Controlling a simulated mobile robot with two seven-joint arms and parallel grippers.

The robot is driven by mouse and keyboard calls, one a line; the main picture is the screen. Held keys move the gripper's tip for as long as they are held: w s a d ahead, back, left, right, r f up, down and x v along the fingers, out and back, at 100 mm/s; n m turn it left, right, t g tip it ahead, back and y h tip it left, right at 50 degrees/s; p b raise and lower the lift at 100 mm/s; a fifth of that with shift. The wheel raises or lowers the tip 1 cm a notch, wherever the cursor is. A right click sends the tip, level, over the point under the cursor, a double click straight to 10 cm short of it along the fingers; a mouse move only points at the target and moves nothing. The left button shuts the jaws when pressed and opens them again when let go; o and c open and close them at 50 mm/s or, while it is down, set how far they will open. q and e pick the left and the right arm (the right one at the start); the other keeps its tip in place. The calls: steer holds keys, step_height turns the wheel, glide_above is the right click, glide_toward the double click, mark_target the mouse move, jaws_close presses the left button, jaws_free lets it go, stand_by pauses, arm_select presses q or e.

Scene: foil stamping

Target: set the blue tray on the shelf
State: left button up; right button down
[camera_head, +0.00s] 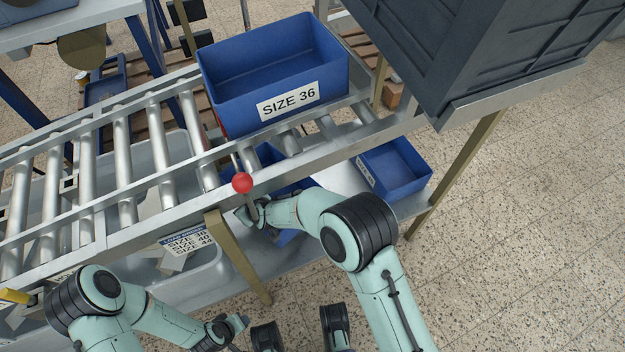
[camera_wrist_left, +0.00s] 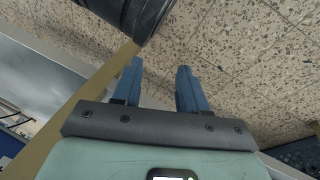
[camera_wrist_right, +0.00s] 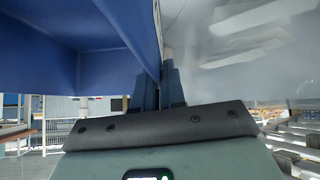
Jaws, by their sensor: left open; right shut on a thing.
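A blue tray (camera_head: 266,156) shows partly under the roller conveyor, above or on the lower grey shelf (camera_head: 335,178); rails and my right arm hide much of it. My right gripper (camera_head: 249,212) is shut on its wall; in the right wrist view the blue tray (camera_wrist_right: 60,62) fills the upper left and its edge runs between the fingers (camera_wrist_right: 158,90). I cannot tell whether it touches the shelf. A second blue tray (camera_head: 398,168) sits on the shelf's right end. My left gripper (camera_head: 240,328) is open and empty; its fingers (camera_wrist_left: 158,88) show over the floor.
A large blue bin (camera_head: 275,65) labelled SIZE 36 stands on the roller conveyor (camera_head: 125,165). A red-knobbed lever (camera_head: 242,183) stands close to my right gripper. A tan leg (camera_head: 238,255) rises in front of the shelf. A dark crate (camera_head: 480,50) stands at upper right.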

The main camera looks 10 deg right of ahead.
arm_select(q)
steer(key=s+a+f+g+b, duration=0.1)
steer(key=s+f+g+b, duration=0.1)
steer(key=s+f, duration=0.3)
steer(key=shift+s+a+f+b, duration=0.35)
steer(key=shift+f+b, duration=0.3)
steer(key=shift+b, duration=0.25)
arm_select(e)
step_height(320, 180, down, 11)
steer(key=a, duration=0.1)
steer(key=shift+w+a, duration=0.25)
steer(key=shift+w, duration=0.2)
steer(key=c, duration=1.6)
jaws_free()
steer(key=shift+s+f, duration=0.1)
steer(key=shift+f, duration=0.05)
steer(key=o, duration=0.4)
arm_select(q)
steer(key=shift+s, duration=0.15)
